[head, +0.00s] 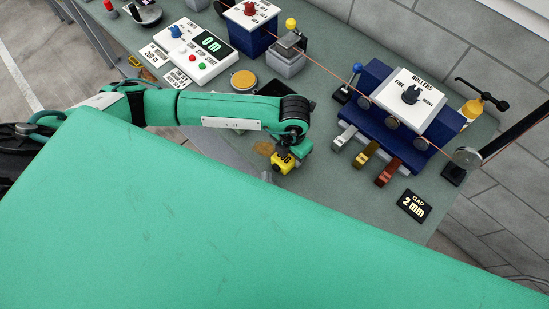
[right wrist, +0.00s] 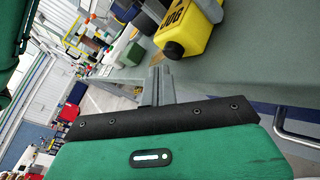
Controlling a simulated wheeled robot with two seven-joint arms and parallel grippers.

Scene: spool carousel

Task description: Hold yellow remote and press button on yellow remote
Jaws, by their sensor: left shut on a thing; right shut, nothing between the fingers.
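The yellow remote (head: 284,164), with a black-lettered JOG label, is at the end of my left arm in the head view, near the table's front edge. My left gripper (head: 287,151) is shut on it.
A white control box (head: 198,50) with a green display stands at the back left. A blue roller unit (head: 384,128) with grey, gold and red levers stands to the right. A GAP 2 mm plate (head: 413,206) lies nearer. A copper-coloured line (head: 330,63) crosses above the table.

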